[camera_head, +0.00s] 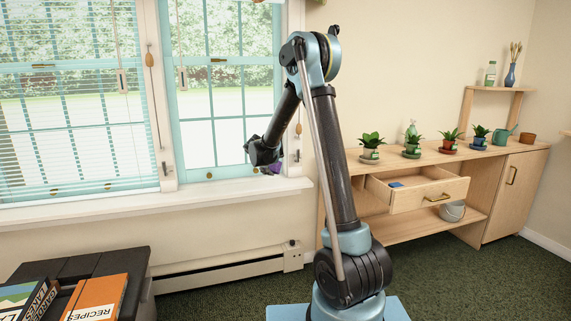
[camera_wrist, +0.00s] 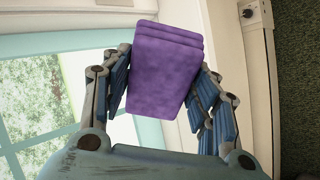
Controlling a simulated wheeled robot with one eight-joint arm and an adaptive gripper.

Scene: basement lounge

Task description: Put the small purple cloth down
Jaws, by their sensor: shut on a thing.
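The small purple cloth (camera_wrist: 165,62) looks folded in layers and sits between the fingers of my gripper (camera_wrist: 165,85) in the wrist view. The gripper is shut on it. In the head view my gripper (camera_head: 268,168) is in front of the window, just above the white windowsill (camera_head: 230,194). Only a small bit of the purple cloth (camera_head: 276,169) shows there, at the gripper's tip. I cannot tell whether the cloth touches the sill.
A wooden bench (camera_head: 432,156) with several potted plants stands at the right. Its drawer (camera_head: 430,195) is open with a blue item inside. A dark chest (camera_head: 95,262) with books is at the lower left. A baseboard heater (camera_head: 220,272) runs below the sill, which looks clear.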

